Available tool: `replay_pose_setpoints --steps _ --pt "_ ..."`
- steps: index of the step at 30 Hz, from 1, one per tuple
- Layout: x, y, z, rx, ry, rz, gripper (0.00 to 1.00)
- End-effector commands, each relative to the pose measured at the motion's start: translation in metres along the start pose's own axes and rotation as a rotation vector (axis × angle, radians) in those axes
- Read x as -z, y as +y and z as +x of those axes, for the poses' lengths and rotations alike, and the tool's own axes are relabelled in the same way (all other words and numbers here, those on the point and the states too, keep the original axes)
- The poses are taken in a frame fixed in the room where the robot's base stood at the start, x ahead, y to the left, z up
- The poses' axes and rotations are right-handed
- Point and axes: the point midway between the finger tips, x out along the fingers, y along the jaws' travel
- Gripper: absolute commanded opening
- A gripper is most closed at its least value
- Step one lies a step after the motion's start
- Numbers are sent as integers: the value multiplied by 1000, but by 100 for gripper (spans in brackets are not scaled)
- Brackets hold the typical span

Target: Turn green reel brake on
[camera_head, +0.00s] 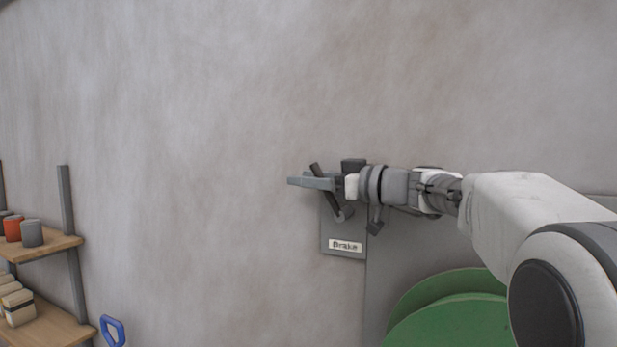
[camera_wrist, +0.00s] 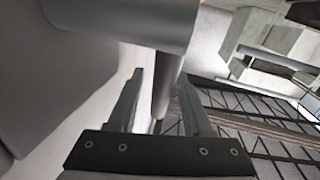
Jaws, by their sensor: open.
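The brake lever (camera_head: 330,197) is a dark bar, tilted with its top to the left, on a grey wall plate (camera_head: 343,228) labelled "Brake". My gripper (camera_head: 308,182) is at the lever's upper part, its fingers pointing left and crossing the bar in the head view. In the wrist view my gripper (camera_wrist: 160,95) is open, with a grey rod (camera_wrist: 166,85), seemingly the lever, between the fingers. Contact with either finger cannot be told. The green reel (camera_head: 455,310) is below right, partly hidden by my arm.
A grey panel (camera_head: 400,255) stands right of the brake plate. Shelves (camera_head: 45,245) with small containers are at far left, and a blue handle (camera_head: 112,330) is near the bottom. The wall left of the lever is bare.

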Motion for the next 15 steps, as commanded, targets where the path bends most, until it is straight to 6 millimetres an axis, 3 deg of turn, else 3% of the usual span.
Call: replay_pose_setpoints --steps 2,10,15 --pt "0 0 0 0 0 0 50" --pt "0 0 0 0 0 0 3" --pt "0 0 0 0 0 0 0"
